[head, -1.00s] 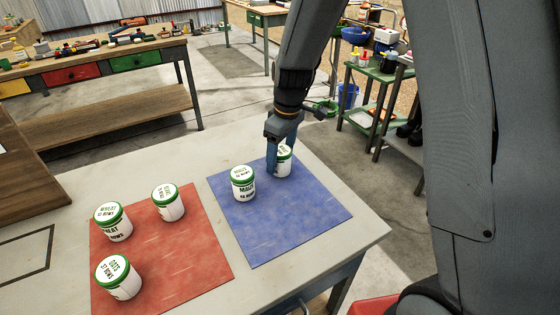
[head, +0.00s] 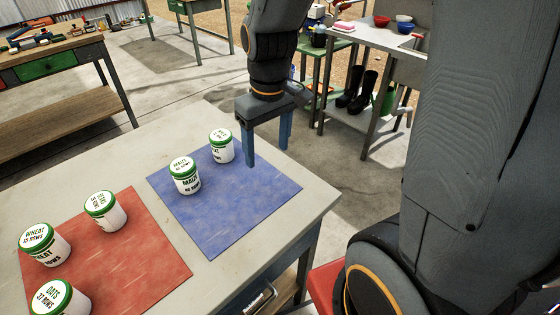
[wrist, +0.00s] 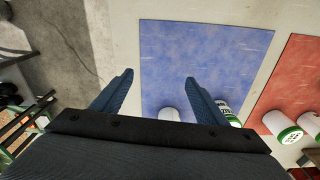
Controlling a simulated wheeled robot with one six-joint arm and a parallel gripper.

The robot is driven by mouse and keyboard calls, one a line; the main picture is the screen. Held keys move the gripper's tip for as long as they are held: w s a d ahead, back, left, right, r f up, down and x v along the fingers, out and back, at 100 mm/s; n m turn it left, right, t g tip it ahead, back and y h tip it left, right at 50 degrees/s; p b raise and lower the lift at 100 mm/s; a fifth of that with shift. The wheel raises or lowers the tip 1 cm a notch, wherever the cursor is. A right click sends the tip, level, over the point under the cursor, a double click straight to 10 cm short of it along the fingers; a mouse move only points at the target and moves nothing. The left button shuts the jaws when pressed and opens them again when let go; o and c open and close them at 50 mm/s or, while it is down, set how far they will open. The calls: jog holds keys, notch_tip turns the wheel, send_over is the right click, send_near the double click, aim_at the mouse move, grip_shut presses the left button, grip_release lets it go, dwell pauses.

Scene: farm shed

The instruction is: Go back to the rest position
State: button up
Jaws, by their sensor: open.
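My gripper (head: 268,150) is open and empty, above the right edge of the blue mat (head: 232,222) in the head view. Its two blue fingers point down and are well apart; they also show in the wrist view (wrist: 158,82). Two white tins with green lids stand upright on the blue mat: a front tin (head: 186,180) and a back tin (head: 221,150). The gripper is to the right of both and touches neither. On the red mat (head: 140,255) stand a wheat tin (head: 48,250), another tin (head: 108,216) and an oats tin (head: 65,302), cut by the frame edge.
The mats lie on a pale table (head: 300,185) with a drawer handle (head: 260,298) at its front. A workbench (head: 70,75) with tools stands at the back left. A sink stand (head: 372,90) with bowls and black boots (head: 358,92) is at the back right. Concrete floor lies between.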

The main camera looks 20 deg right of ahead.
jog(key=s+d+m, duration=0.1)
jog(key=s, duration=0.1)
jog(key=s+f+m, duration=0.1)
jog(key=s, duration=0.1)
jog(key=s+d+f+m, duration=0.1)
jog(key=s, duration=0.2)
jog(key=shift+d+f, duration=0.15)
jog(key=shift+d, duration=0.2)
dwell(0.6)
